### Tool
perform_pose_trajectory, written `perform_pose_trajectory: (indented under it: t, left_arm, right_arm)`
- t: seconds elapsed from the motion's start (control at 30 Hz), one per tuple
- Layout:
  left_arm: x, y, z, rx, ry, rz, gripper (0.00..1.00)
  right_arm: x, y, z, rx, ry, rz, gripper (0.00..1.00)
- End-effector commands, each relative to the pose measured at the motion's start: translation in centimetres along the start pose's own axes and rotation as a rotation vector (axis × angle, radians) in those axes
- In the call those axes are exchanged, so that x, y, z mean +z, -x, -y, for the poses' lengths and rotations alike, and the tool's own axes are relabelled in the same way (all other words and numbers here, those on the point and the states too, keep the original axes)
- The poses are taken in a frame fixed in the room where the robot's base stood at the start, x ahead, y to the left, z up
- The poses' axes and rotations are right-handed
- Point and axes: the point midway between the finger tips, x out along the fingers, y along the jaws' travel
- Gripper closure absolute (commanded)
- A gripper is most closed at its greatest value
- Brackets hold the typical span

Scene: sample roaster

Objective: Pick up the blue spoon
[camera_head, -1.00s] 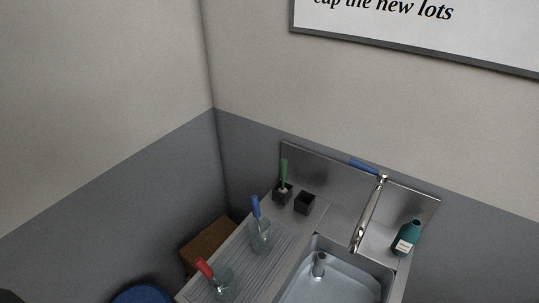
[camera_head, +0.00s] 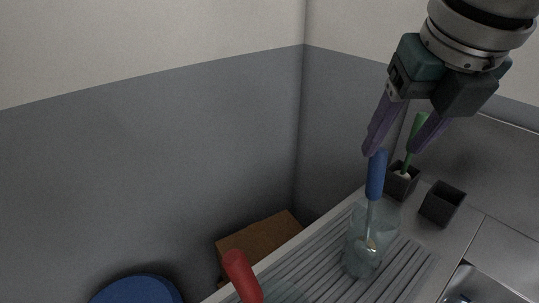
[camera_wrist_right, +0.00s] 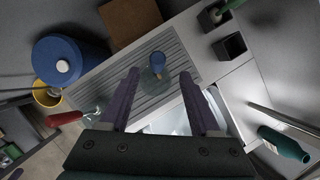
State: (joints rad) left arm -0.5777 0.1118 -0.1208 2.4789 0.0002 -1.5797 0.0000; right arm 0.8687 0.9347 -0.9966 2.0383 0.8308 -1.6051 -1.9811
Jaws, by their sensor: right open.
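The blue spoon (camera_head: 376,176) stands handle up, slightly tilted, in a clear glass (camera_head: 356,262) on the ribbed drainboard (camera_head: 402,272). My right gripper (camera_head: 393,151) is open and empty, fingers pointing down. Contact is not visible.
A red-handled utensil (camera_head: 242,274) stands nearer, left. Behind the glass are a green-handled utensil (camera_head: 416,135) in a dark holder (camera_head: 402,184) and an empty dark holder (camera_head: 442,205). The wrist view shows a teal bottle (camera_wrist_right: 283,143) and a blue round lid (camera_wrist_right: 66,58).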

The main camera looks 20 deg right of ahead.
Motion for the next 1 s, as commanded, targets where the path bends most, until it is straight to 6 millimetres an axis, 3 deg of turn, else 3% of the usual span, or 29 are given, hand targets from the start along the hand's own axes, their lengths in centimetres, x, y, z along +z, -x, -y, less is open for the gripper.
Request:
perform_pose_trajectory:
  t: [0.7,1.0]
  left_arm:
    - [0.5,-1.0,0.3,-0.009,-0.01,0.003,0.45]
    - [0.5,-1.0,0.3,-0.009,-0.01,0.003,0.45]
  right_arm:
    - [0.0,-9.3,-0.2,-0.005,0.011,0.0,0.36]
    - [0.0,-9.8,-0.2,-0.004,0.014,0.002,0.36]
